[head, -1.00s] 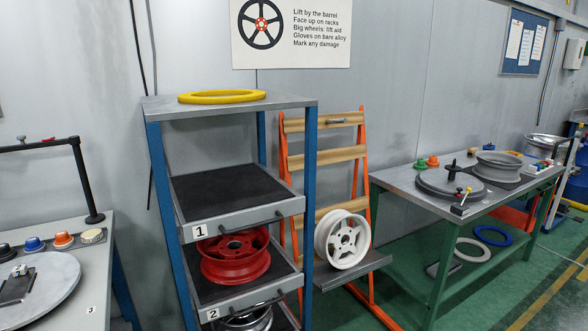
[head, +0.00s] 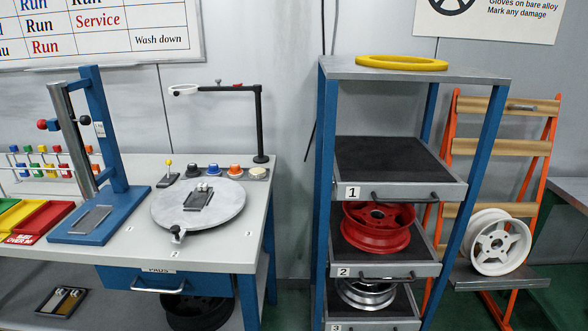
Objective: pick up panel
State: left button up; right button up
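No object is clearly marked as the panel. A small dark flat plate with metal pieces on it (head: 199,197) lies on the round grey turntable (head: 225,203) on the left workbench. A grey flat rectangular piece (head: 90,219) lies on the blue base of the press stand (head: 118,190). Another dark flat item with light parts (head: 62,301) lies on the lower shelf at the bottom left. I cannot tell which of these is the panel. Neither of my grippers is in view.
A blue-framed rack (head: 325,180) with numbered shelves holds a red wheel (head: 378,227), a silver wheel (head: 365,292) and a yellow ring (head: 401,62) on top. A white wheel (head: 500,242) sits on an orange stand. Coloured knobs (head: 213,170) and a black lamp arm (head: 259,125) stand behind the turntable.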

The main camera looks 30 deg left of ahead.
aim_at(197, 200)
jog(key=u, duration=1.6)
jog(key=i+j, duration=0.15)
